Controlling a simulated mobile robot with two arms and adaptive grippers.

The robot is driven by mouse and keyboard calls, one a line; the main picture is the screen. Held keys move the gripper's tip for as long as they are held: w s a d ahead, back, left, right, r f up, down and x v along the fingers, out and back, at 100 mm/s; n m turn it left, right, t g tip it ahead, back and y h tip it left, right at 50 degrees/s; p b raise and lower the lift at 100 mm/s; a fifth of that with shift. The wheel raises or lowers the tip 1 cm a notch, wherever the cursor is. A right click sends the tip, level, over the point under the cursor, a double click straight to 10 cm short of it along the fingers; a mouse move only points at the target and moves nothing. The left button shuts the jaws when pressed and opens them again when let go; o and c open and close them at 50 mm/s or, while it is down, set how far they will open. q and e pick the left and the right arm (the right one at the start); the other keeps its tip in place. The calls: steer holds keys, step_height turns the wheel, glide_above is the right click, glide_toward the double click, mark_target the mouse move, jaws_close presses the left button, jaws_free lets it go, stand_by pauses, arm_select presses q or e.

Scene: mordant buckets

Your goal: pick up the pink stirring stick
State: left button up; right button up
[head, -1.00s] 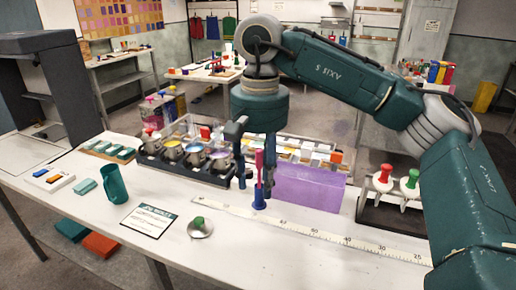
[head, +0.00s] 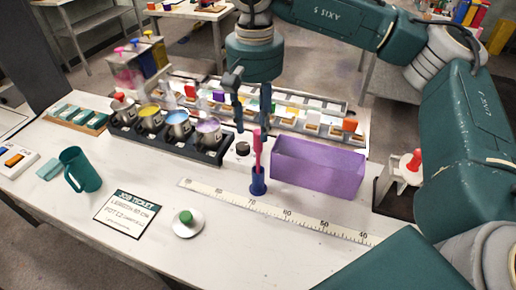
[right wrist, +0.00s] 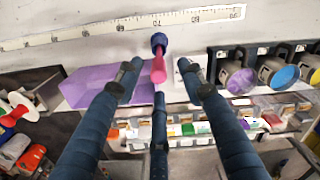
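The pink stirring stick (head: 257,150) stands upright in a small blue holder (head: 258,182) on the white table, just behind the ruler strip. In the right wrist view the stick (right wrist: 158,68) leans toward the camera in the picture, with the blue holder (right wrist: 158,41) beyond it. My right gripper (head: 252,128) is open and empty, just behind and above the stick in the head view. In the right wrist view its spread fingers (right wrist: 157,74) lie on both sides of the stick, apart from it. My left gripper is in neither view.
A purple translucent bin (head: 318,170) stands close right of the stick. A dark rack of metal buckets (head: 170,140) is to its left. The ruler strip (head: 280,212), a job ticket (head: 127,215) and a green-knobbed lid (head: 187,224) lie in front. The front table is mostly clear.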

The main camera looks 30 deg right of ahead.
mark_target(258, 141)
steer(key=shift+w+d+f, duration=0.1)
steer(key=shift+w+f, duration=0.05)
steer(key=shift+f, duration=0.55)
steer(key=f, duration=0.1)
steer(key=f+p, duration=0.1)
steer(key=f, duration=0.1)
steer(key=f+p, duration=0.1)
steer(key=shift+d+f, duration=0.2)
steer(key=shift+d, duration=0.15)
steer(key=shift+f, duration=0.35)
jaws_close()
